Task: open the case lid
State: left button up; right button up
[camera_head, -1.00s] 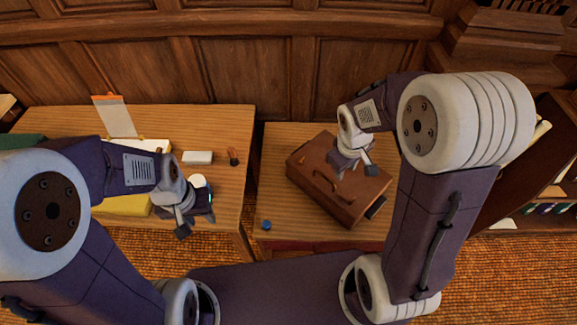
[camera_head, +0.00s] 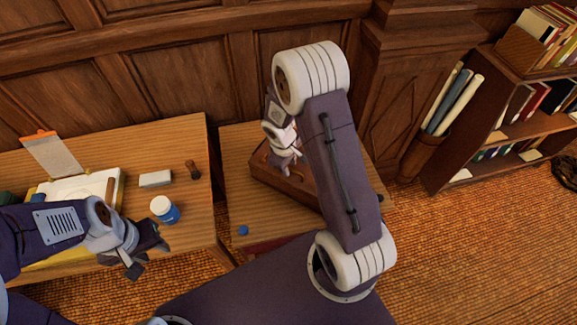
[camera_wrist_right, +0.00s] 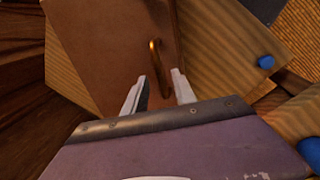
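The brown case (camera_head: 287,187) lies flat and looks closed on the right table; my right arm hides its right part. In the right wrist view its brown face (camera_wrist_right: 112,52) fills the middle, with a curved brass-coloured handle (camera_wrist_right: 155,60) on it. My right gripper (camera_head: 284,165) is low over the case. In the right wrist view my right gripper (camera_wrist_right: 158,82) has its fingers apart, one on each side of the handle's near end; I cannot tell whether they touch it. My left gripper (camera_head: 147,257) is open and empty by the left table's front edge, away from the case.
The left table (camera_head: 185,140) holds a white-lidded blue jar (camera_head: 165,210) near my left gripper, a pale block (camera_head: 155,179), a dark stamp-like object (camera_head: 193,170) and a clipboard (camera_head: 52,153). A small blue knob (camera_head: 243,230) is at the right table's front. A gap separates the tables.

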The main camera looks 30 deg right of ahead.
jog(key=shift+a+f, duration=0.1)
grip_shut()
dwell(1.4)
